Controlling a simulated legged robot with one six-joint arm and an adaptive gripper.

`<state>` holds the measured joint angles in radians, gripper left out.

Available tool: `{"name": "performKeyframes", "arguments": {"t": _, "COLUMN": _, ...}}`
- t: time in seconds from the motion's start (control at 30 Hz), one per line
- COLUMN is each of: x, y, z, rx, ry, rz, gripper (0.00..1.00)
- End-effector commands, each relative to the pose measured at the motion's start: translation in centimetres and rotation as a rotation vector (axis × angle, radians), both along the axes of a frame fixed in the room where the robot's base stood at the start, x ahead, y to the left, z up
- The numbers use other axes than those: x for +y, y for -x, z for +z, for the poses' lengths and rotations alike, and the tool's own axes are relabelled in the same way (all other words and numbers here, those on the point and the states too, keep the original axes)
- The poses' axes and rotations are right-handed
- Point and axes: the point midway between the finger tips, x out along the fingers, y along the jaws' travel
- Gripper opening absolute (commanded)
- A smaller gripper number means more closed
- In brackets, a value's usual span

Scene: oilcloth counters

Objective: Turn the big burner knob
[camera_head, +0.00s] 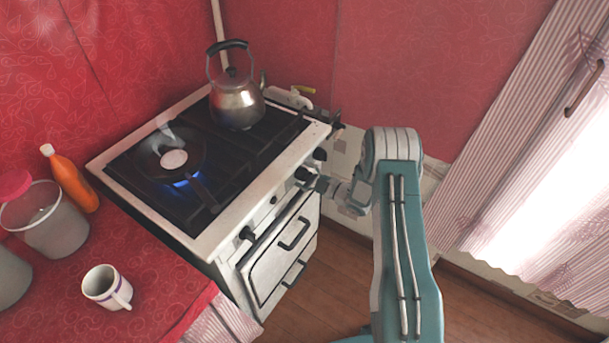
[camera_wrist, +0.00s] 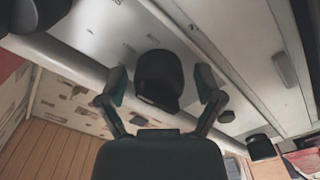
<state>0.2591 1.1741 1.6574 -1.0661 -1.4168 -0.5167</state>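The white stove (camera_head: 215,240) has a row of black knobs on its front panel. A large dark knob (camera_wrist: 158,72) fills the middle of the wrist view; it is most likely the knob (camera_head: 303,174) beside my gripper in the head view. My gripper (camera_head: 320,184) is at the stove front. In the wrist view my gripper (camera_wrist: 161,84) is open, with one finger on each side of the large knob and a gap at both sides. The fingers do not appear to touch it.
A kettle (camera_head: 237,105) stands on the back of the stove. A frying pan (camera_head: 168,164) with an egg sits over a blue flame. A mug (camera_head: 107,287), an orange bottle (camera_head: 72,181) and a container (camera_head: 52,223) stand on the red counter (camera_head: 150,312). Smaller knobs (camera_wrist: 227,116) are nearby.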

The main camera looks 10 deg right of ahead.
Motion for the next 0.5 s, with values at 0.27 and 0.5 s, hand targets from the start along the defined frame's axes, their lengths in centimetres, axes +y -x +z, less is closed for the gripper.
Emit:
{"name": "performKeyframes", "arguments": {"t": 0.27, "x": -0.06, "y": 0.08, "z": 0.04, "rx": 0.000, "ry": -0.001, "rz": -0.001, "gripper": 0.95}}
{"name": "performKeyframes", "arguments": {"t": 0.5, "x": -1.00, "y": 0.87, "z": 0.01, "rx": 0.002, "ry": -0.001, "rz": -0.004, "gripper": 0.95}}
